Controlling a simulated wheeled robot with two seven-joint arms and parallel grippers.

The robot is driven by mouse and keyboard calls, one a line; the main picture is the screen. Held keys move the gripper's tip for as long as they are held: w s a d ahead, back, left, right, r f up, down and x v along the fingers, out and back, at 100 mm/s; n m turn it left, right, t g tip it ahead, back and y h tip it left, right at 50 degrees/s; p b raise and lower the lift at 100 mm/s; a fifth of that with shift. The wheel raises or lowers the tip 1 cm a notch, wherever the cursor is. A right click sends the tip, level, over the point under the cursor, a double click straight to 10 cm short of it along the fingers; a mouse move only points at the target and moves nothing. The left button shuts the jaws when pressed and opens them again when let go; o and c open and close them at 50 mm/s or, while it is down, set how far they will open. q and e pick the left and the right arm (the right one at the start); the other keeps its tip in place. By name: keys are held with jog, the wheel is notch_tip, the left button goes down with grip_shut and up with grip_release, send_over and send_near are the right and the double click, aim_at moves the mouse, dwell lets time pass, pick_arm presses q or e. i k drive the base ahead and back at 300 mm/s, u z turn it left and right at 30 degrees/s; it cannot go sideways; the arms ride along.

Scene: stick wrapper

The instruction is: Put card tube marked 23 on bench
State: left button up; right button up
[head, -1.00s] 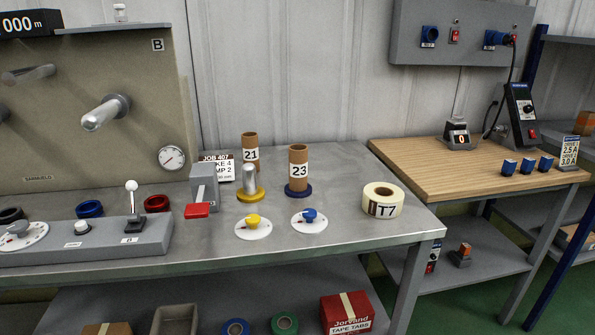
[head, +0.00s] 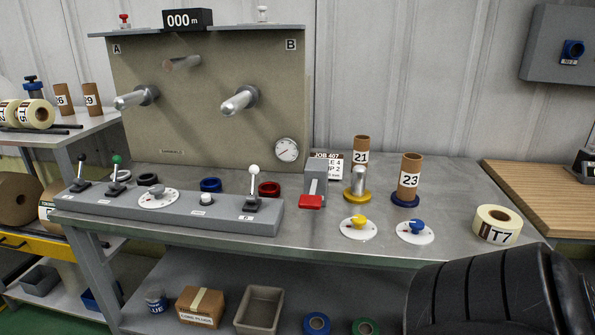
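The card tube marked 23 (head: 410,178) is a brown cardboard tube with a white label. It stands upright at a dark blue round base (head: 405,200) on the grey metal bench (head: 300,238), toward the right. Whether it sits over a peg is hidden. A second tube marked 21 (head: 361,156) stands behind and left of it, beyond a metal post on a yellow base. A black ribbed part of my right arm fills the lower right corner. Neither gripper shows in the head view.
A tape roll marked T7 (head: 497,225) lies right of the tube. Yellow (head: 359,226) and blue (head: 415,230) knobs are in front. A grey control box (head: 170,208) with levers takes the left front. A wooden table (head: 535,195) stands at the right. Bare bench shows around the knobs.

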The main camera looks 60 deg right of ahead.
aim_at(392, 174)
jog(key=u, duration=0.4)
jog(key=k, duration=1.2)
jog(key=z, duration=1.6)
